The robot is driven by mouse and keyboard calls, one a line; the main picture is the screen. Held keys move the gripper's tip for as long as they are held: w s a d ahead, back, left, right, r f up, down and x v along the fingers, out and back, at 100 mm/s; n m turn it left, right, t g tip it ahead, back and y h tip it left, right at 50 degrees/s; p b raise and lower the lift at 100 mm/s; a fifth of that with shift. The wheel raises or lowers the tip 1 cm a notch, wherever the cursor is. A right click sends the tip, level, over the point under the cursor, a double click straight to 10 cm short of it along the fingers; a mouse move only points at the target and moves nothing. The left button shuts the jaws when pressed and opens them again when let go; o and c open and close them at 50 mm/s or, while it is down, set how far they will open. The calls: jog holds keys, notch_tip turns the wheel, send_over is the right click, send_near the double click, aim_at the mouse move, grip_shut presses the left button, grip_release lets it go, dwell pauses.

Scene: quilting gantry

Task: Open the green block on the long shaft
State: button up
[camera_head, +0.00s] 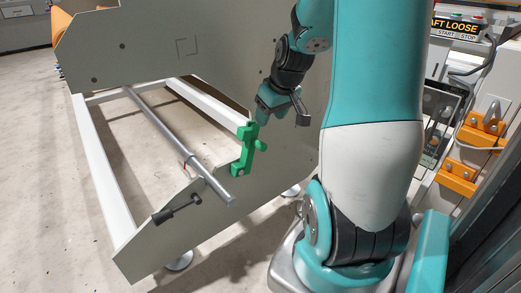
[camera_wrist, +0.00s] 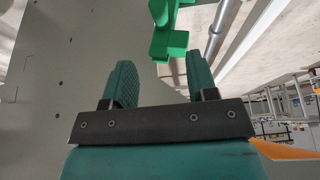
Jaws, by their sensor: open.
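No part of the block shows lying over the shaft. My gripper (camera_head: 284,108) is open and empty, above and to the right of the block. In the wrist view, the block (camera_wrist: 168,40) shows at the top, beyond the gap between my fingers (camera_wrist: 160,65), apart from them. The shaft (camera_wrist: 232,28) shows behind it.
A large grey panel (camera_head: 185,48) stands behind my gripper. A dark handle (camera_head: 178,209) sticks out of the side plate, left of the shaft's end. Orange brackets (camera_head: 458,178) and a control panel stand at right.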

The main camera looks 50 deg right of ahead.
aim_at(260, 142)
jog(key=b+x, duration=0.5)
jog(key=x, duration=0.6)
jog(key=shift+w+f+b, duration=0.2)
jog(key=shift+b, duration=0.15)
grip_shut()
